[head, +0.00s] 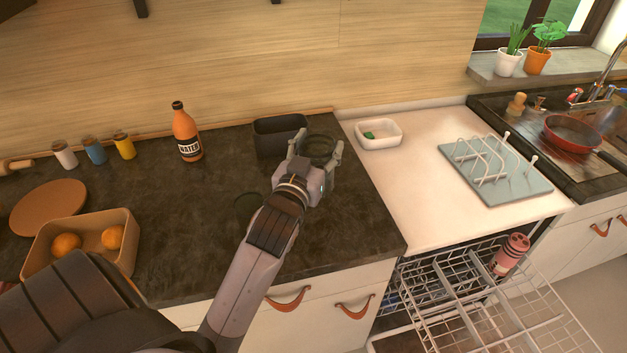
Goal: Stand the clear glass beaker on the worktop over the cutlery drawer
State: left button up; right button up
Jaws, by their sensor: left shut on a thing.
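The clear glass beaker (320,147) is between the fingers of my left gripper (318,152) in the head view. The gripper is shut on it, at the back right of the dark worktop (215,225). The beaker looks upright and its round rim shows; its lower part is partly hidden by the gripper. I cannot tell whether its base touches the worktop. Below the worktop's front edge are white fronts with leather pulls (287,299); which one is the cutlery drawer I cannot tell. My right gripper is not in view.
A black bin (278,135) stands close left of the beaker. A water bottle (186,133) and a fruit box (85,228) are farther left. The dishwasher rack (470,290) is pulled out at right.

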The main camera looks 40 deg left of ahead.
pick_arm(q)
jog(key=f, duration=0.6)
jog(key=shift+w+a, duration=0.15)
jog(key=shift+w, duration=0.25)
jog(key=shift+s+f, duration=0.2)
jog(key=shift+f, duration=0.25)
notch_tip(320, 180, down, 4)
jog(key=shift+w+r, duration=0.1)
jog(key=shift+b, duration=0.3)
jog(key=o, duration=1.3)
